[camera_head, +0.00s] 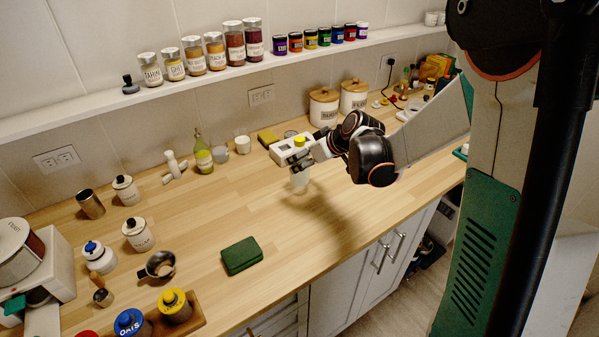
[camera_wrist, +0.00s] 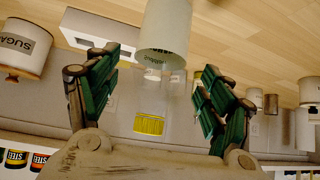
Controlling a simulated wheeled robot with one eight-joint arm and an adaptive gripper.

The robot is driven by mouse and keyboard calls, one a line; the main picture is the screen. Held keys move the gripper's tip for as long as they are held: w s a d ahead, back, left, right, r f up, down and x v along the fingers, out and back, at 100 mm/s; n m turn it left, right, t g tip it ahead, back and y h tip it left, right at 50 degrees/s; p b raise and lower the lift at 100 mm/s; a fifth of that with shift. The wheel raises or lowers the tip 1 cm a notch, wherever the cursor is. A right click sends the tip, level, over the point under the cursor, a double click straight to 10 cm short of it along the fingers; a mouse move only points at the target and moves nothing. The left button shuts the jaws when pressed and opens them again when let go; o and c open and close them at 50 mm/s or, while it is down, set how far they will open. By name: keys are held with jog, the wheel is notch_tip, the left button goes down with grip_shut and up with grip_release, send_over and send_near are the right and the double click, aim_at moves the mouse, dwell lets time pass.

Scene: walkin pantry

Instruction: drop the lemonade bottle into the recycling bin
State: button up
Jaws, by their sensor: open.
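A clear bottle with a yellow cap (camera_head: 300,141) and a whitish lower body stands upright on the wooden counter. Its label cannot be read; it looks like the lemonade bottle. In the wrist view, its yellow cap (camera_wrist: 149,124) and pale body (camera_wrist: 165,30) lie between the fingers. My gripper (camera_head: 300,160) is open around the bottle's upper part, and it also shows in the wrist view (camera_wrist: 155,95). Gaps show between the fingers and the bottle there. I cannot make out a recycling bin in either view.
A white box-like device (camera_head: 283,150) stands just behind the bottle. Two white canisters with wooden lids (camera_head: 323,107) stand behind my arm. A dark green pad (camera_head: 241,255) lies near the front edge. The counter's middle is clear.

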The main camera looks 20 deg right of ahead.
jog(key=b+x, duration=0.1)
jog(key=x, duration=0.3)
jog(key=shift+d, duration=0.1)
jog(key=shift+c, duration=0.6)
jog(key=c, duration=1)
jog(key=shift+r, duration=0.15)
